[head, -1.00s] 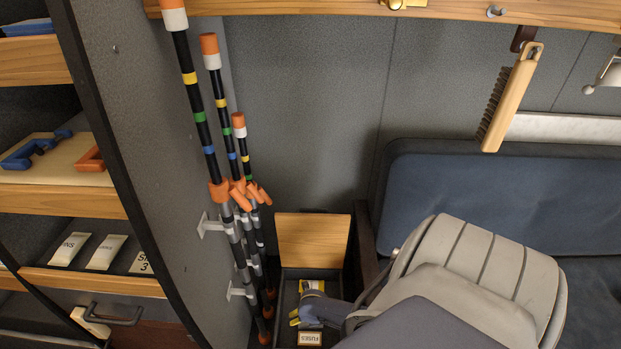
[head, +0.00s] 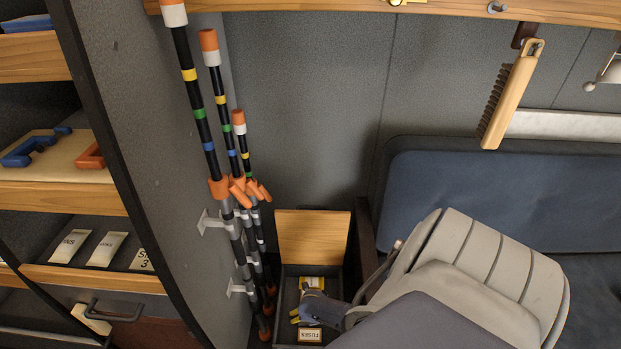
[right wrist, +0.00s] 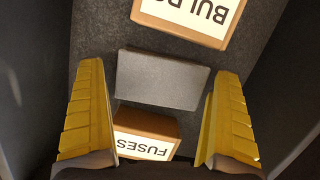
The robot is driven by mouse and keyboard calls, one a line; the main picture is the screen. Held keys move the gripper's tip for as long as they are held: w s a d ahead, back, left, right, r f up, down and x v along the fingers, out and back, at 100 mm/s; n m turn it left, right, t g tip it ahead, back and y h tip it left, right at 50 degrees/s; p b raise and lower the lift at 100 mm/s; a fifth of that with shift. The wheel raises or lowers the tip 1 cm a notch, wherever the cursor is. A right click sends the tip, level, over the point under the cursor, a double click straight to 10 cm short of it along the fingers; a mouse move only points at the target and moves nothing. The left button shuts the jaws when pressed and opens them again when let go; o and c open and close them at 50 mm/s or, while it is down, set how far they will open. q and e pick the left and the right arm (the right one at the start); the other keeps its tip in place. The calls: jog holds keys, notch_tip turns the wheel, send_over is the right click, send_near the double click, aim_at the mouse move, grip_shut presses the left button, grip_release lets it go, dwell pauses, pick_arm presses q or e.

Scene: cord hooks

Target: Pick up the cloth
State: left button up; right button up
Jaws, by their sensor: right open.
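No piece that is clearly a cloth shows in the head view. In the right wrist view a flat grey rectangular piece (right wrist: 162,79), which may be the folded cloth, lies on the dark floor of an open box (head: 281,301). My right gripper (head: 297,312) points down into this box, with its yellow fingers open. In the right wrist view the fingers stand wide apart on either side of the grey piece, and nothing is held. In the head view the gripper and arm hide part of the box. My left gripper is not in view.
The grey piece lies between a box labelled FUSES (right wrist: 146,133) and one labelled BULBS (right wrist: 192,15). The open box's wooden lid (head: 313,236) stands up behind. Banded poles (head: 219,98) stand to its left, and a brush (head: 513,95) hangs at upper right.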

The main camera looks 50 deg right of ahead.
dwell(0.3)
jog(key=c, duration=0.9)
jog(key=shift+r, duration=0.1)
notch_tip(320, 180, up, 20)
jog(key=shift+f, duration=0.15)
dwell(0.6)
